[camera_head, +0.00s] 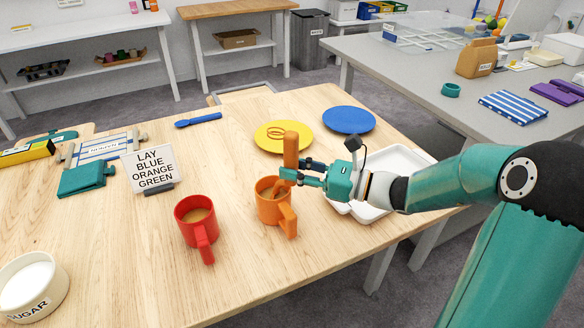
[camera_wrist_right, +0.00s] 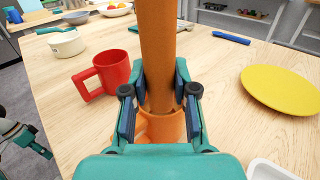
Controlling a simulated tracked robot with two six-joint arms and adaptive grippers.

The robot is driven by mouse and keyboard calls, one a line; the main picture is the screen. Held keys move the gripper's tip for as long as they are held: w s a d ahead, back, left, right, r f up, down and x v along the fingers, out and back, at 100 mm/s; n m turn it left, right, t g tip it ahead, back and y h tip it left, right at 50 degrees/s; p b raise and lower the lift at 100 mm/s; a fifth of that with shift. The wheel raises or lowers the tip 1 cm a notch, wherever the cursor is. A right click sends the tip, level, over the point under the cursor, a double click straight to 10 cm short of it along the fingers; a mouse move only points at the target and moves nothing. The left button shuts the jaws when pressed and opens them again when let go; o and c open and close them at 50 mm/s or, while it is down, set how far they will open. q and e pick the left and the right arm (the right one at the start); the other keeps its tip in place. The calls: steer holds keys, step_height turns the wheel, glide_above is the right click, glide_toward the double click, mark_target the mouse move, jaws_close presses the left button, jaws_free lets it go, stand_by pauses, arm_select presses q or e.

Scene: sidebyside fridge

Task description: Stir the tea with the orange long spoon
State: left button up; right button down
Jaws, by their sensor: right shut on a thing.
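My right gripper (camera_head: 288,176) is shut on the orange long spoon (camera_head: 291,148) and holds it near upright. The spoon's lower end is inside the orange mug (camera_head: 268,208), which holds brown tea and stands on the wooden table. The spoon's handle fills the middle of the right wrist view (camera_wrist_right: 158,50), with the orange mug (camera_wrist_right: 165,128) below it, partly hidden by my fingers. A red mug (camera_head: 190,232) with brown tea stands to the left. Part of my left gripper (camera_wrist_right: 38,146) seems to show at the left edge of the right wrist view; its jaws are unclear.
A yellow plate (camera_head: 270,137), a blue plate (camera_head: 362,120) and a white tray (camera_head: 408,158) lie around the orange mug. A blue spoon (camera_head: 200,119) lies behind. A sign (camera_head: 151,168) and a sugar bowl (camera_head: 62,285) stand left. The table's front middle is clear.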

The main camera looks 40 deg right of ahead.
mark_target(295, 134)
steer(key=shift+r, duration=0.1)
steer(key=shift+r+p, duration=3.9)
steer(key=shift+r, duration=0.65)
